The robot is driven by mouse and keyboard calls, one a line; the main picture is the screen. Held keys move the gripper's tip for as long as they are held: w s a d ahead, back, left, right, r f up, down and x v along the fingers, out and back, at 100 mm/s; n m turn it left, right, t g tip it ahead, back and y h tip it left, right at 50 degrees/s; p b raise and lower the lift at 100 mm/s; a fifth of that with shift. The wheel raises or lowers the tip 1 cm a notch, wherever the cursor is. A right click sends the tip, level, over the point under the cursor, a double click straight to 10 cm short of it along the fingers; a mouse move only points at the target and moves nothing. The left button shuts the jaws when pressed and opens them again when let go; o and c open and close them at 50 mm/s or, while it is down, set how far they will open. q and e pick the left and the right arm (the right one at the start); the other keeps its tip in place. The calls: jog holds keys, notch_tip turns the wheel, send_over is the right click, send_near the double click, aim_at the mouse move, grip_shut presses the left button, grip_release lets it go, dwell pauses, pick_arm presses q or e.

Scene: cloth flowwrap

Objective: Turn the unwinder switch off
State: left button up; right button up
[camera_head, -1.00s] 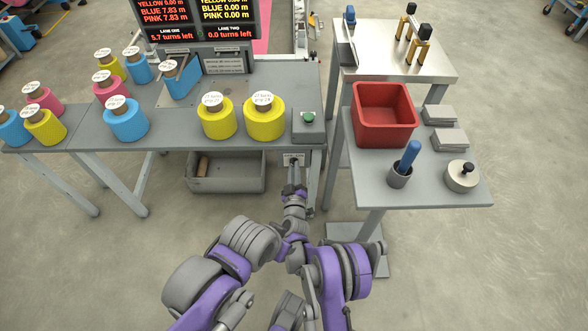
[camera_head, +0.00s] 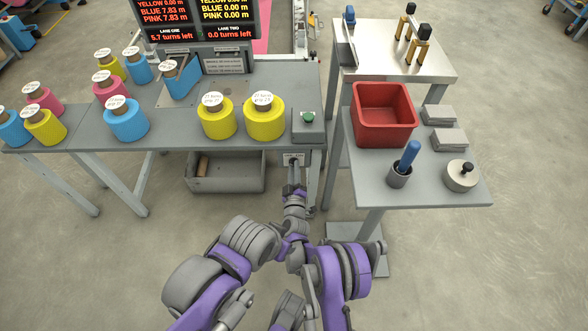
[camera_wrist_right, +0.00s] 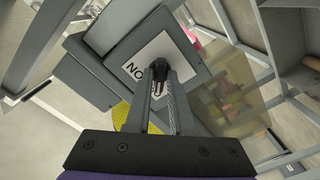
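The unwinder switch is a black knob (camera_wrist_right: 158,69) on a white label plate (camera_wrist_right: 150,62) in the right wrist view. In the head view the plate (camera_head: 293,159) is on the front of the grey table, below the green button. My right gripper (camera_head: 295,176) points at it from the front. In the right wrist view the fingertips (camera_wrist_right: 160,79) are at the knob, one on each side. A narrow gap shows between the fingers. I cannot tell whether they press on the knob. My left gripper is not visible.
A grey box with a green button (camera_head: 308,118) sits on the table corner above the switch. Yellow rolls (camera_head: 264,120) stand beside it. A grey bin (camera_head: 226,178) is below the table. A side table (camera_head: 455,196) with a red crate (camera_head: 385,115) stands to the right.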

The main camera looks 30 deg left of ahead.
jog(key=o, duration=0.3)
jog(key=v, duration=1)
jog(key=shift+s+d, duration=0.2)
jog(key=shift+s, duration=0.15)
